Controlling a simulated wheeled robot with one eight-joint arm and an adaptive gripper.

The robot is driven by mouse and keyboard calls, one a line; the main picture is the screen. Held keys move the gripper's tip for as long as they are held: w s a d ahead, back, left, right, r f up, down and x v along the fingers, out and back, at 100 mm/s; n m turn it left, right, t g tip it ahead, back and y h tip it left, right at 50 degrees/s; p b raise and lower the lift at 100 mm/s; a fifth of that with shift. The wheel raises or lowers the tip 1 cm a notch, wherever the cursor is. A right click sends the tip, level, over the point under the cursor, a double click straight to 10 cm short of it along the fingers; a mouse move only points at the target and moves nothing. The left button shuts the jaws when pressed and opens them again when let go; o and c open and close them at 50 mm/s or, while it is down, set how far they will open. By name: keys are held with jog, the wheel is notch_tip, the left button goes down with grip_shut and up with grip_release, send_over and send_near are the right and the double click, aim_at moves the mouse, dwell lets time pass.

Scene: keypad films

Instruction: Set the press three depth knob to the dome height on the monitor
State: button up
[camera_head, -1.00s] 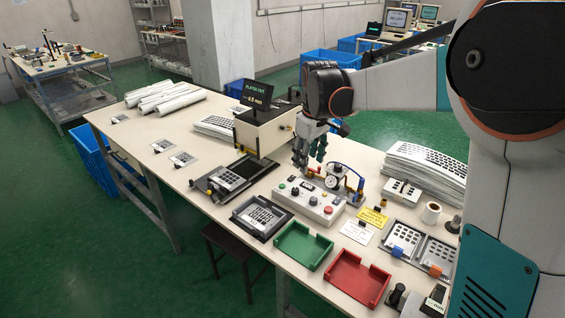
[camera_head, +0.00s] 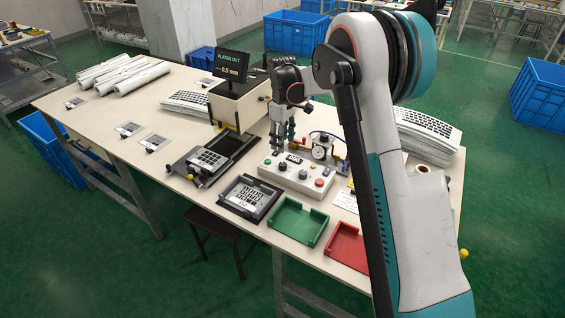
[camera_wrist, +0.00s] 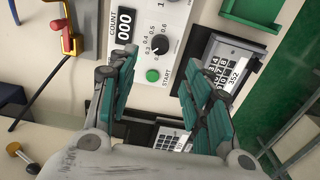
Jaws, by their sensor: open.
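The control box (camera_head: 290,183) is a pale panel on the table. In the wrist view its black depth knob (camera_wrist: 160,45) sits beside a printed scale with 0.3 to 0.6; I cannot surely read its pointer. A green START button (camera_wrist: 153,75) is beside the knob, and a COUNT display (camera_wrist: 123,22) reads 000. My gripper (camera_wrist: 160,58) is open and empty, its teal fingers on either side of the knob area in the picture; it also shows above the box in the head view (camera_head: 279,146). The small monitor (camera_head: 231,65) shows PLATEN OUT and what looks like 0.5 mm.
A gauge stand (camera_head: 321,149) is just right of my gripper. A framed keypad film (camera_head: 248,198), a green tray (camera_head: 298,222) and a red tray (camera_head: 348,246) lie along the front edge. The press housing (camera_head: 236,105) stands behind.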

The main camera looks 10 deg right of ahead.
aim_at(283, 164)
notch_tip(283, 164, down, 10)
jog(key=shift+f+b, duration=0.15)
jog(key=shift+b, duration=1.1)
grip_shut()
